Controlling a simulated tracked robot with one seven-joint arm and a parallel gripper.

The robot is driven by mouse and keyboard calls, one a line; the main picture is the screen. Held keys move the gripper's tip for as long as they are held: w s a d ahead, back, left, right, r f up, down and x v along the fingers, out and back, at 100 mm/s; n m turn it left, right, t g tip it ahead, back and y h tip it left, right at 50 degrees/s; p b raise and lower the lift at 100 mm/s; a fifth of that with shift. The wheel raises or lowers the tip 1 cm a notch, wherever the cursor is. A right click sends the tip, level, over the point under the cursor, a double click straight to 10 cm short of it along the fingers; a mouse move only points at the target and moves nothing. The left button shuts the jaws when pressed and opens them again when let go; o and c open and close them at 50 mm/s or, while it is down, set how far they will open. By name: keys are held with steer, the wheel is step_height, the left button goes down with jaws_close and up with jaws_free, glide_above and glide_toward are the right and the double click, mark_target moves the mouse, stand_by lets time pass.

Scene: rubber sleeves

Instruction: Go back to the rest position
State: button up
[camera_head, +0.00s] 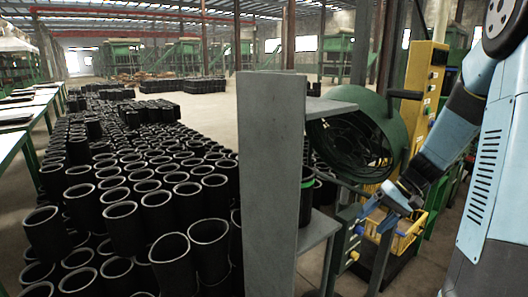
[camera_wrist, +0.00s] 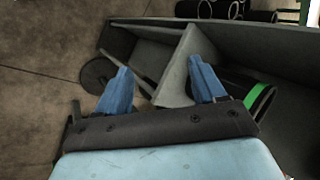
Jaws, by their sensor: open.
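My gripper (camera_head: 374,216) is at the right in the head view, beside the grey shelf unit (camera_head: 272,190). In the wrist view my gripper (camera_wrist: 160,68) has its two blue fingers spread apart, with nothing held between them. A black sleeve with a green band (camera_head: 306,200) stands on the shelf, partly hidden by the grey upright panel. In the wrist view this sleeve (camera_wrist: 258,98) is to the right of the right finger, apart from the gap between the fingers.
Many black sleeves (camera_head: 150,205) stand on the floor at left. A green drum-shaped guard (camera_head: 350,140) and a yellow control box (camera_head: 425,80) are behind my gripper. A yellow crate (camera_head: 400,232) is close by. Bare floor (camera_wrist: 40,80) shows at left in the wrist view.

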steer(key=s+a+r+t+h, duration=0.2)
steer(key=s+a+r+h, duration=0.1)
steer(key=s+r, duration=0.5)
steer(key=s+a+r+n+t+h, duration=0.1)
steer(key=s+a+r+t+h, duration=0.2)
steer(key=s+r, duration=0.6)
steer(key=shift+s+a+r+h, duration=0.15)
steer(key=shift+s+a+h, duration=0.35)
steer(key=shift+s+a, duration=0.5)
steer(key=shift+s+d, duration=0.1)
